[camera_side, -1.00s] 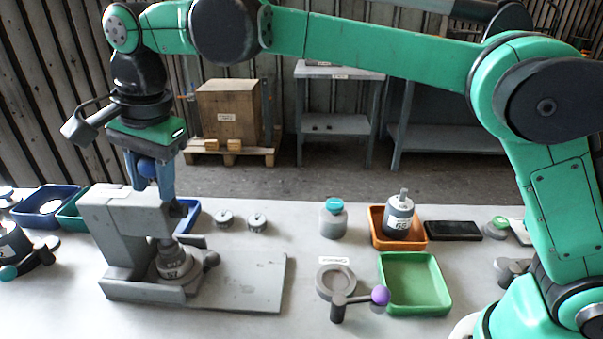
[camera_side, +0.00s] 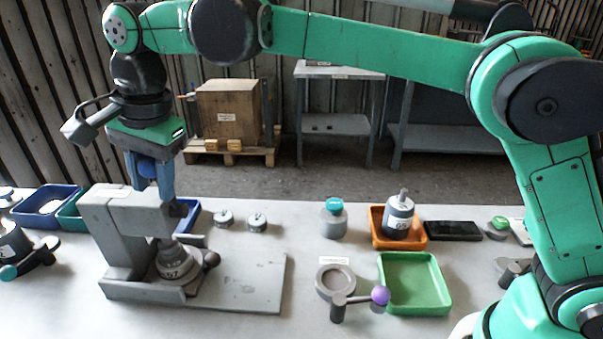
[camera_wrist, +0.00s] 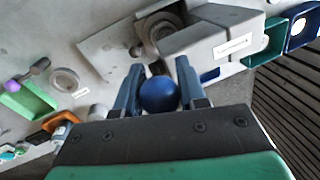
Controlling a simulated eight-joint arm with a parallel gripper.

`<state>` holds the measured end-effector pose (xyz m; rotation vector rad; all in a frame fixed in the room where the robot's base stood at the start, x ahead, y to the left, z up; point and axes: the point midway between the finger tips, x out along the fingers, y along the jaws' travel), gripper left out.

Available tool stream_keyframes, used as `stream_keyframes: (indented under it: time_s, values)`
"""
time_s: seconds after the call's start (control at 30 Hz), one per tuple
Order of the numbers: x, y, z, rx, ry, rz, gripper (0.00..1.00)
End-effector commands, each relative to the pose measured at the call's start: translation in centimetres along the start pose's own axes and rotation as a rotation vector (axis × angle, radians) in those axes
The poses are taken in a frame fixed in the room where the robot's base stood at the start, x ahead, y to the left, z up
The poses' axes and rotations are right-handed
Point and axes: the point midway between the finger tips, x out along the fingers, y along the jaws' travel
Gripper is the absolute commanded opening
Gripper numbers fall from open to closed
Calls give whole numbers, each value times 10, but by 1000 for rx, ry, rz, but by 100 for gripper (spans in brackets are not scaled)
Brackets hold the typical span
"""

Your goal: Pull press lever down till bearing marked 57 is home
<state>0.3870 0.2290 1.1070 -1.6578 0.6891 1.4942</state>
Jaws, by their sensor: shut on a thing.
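The grey press (camera_side: 120,215) stands at the left of the table in the side view. Its lever ends in a blue ball knob, which shows clearly in the wrist view (camera_wrist: 159,94). My gripper (camera_side: 152,185) is above the press, its two blue fingers shut on the knob; it also shows in the wrist view (camera_wrist: 158,80). The lever's arm is mostly hidden. The bearing marked 57 (camera_side: 171,272) is upright under the press ram, on the press base (camera_side: 240,285). How deep the bearing sits cannot be told.
Blue bins and a green bin stand behind the press. Two small grey parts (camera_side: 257,222), an orange tray (camera_side: 420,243), a green tray (camera_side: 413,280) and a purple-knobbed fixture (camera_side: 380,296) lie to the right.

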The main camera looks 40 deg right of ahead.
Motion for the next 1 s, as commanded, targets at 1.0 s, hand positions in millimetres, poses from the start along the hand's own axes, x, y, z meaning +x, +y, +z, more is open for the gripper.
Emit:
stream_keyframes:
  time_s: [1.0]
  values:
    - [-6,-6,-29,52,-256,56,0]
